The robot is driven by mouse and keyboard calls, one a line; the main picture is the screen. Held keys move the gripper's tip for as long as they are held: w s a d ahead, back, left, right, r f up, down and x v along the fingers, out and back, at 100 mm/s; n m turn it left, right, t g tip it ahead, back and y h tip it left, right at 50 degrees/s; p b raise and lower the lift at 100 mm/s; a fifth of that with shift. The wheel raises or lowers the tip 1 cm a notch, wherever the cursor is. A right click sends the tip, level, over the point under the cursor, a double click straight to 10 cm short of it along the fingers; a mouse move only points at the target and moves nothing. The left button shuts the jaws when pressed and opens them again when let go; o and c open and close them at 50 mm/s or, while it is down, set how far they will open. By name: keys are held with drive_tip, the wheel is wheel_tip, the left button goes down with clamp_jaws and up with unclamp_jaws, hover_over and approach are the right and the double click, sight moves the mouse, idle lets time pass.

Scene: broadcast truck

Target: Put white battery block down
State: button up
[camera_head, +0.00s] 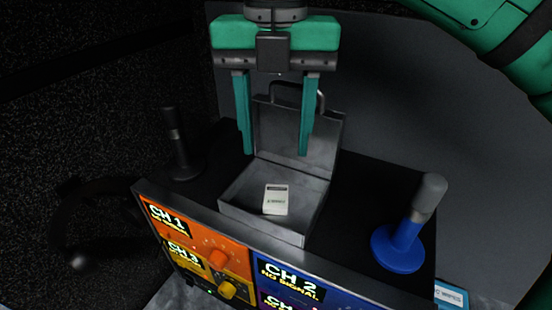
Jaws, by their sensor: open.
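The white battery block (276,199) lies in an open grey metal case (242,208) on top of the console. My gripper (276,152) is above the case, with its two green fingers pointing down and spread wide apart. Nothing is between the fingers. The block shows below the fingertips, apart from them.
The case lid (328,132) stands up behind the gripper. A blue-based microphone-like stand (400,248) is at the right of the console, and a dark one (178,150) at the left. Lit channel panels (200,240) face the front. A blue-and-white block (450,295) is at lower right.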

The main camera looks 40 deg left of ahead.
wheel_tip(320, 180, up, 2)
drive_tip(key=shift+r, duration=0.1)
idle(0.7)
